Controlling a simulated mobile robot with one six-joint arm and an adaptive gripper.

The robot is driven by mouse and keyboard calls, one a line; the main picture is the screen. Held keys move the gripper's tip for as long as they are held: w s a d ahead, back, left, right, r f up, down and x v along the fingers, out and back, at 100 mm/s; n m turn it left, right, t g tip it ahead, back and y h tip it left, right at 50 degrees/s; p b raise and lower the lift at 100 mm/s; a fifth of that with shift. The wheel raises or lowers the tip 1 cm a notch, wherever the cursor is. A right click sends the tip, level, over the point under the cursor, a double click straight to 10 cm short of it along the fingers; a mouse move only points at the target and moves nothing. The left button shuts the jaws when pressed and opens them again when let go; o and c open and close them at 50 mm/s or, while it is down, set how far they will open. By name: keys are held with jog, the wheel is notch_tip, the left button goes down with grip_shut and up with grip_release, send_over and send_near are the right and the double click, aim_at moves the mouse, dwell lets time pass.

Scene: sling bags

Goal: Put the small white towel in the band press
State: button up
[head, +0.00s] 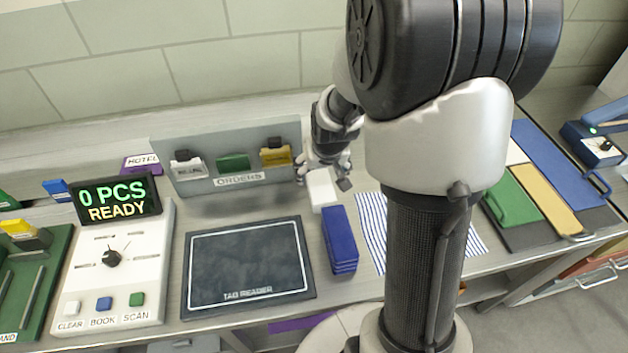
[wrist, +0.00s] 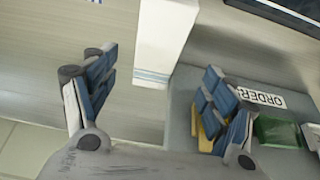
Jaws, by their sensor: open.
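The small white towel (head: 321,190) lies folded on the counter behind a stack of folded blue cloths. In the wrist view the white towel (wrist: 165,38) shows as a long white block with thin blue stripes at its near end. My gripper (head: 324,177) is open above its far end. In the wrist view the open fingers of my gripper (wrist: 153,76) stand apart to either side of the towel's striped end, apparently not touching it. A blue and grey device (head: 602,140) at the right edge may be the band press; I cannot tell for sure.
The blue stack (head: 339,240) stands close in front of the towel, beside the tag reader (head: 250,265). The orders rack (head: 225,150) is just left of my gripper. A striped cloth (head: 371,225) and coloured panels (head: 550,185) lie to the right; my arm hides counter between them.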

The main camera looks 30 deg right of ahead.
aim_at(319, 179)
jog(key=b+x, duration=0.1)
jog(key=x, duration=0.1)
jog(key=b+x, duration=0.1)
jog(key=x, duration=0.2)
jog(key=b+x, duration=0.1)
jog(key=x, duration=0.2)
jog(key=shift+w+d+r, duration=0.15)
jog(key=shift+w+d, duration=0.05)
jog(key=shift+d, duration=0.1)
jog(key=shift+r, duration=0.1)
jog(key=shift+c, duration=0.6)
jog(key=c, duration=1.2)
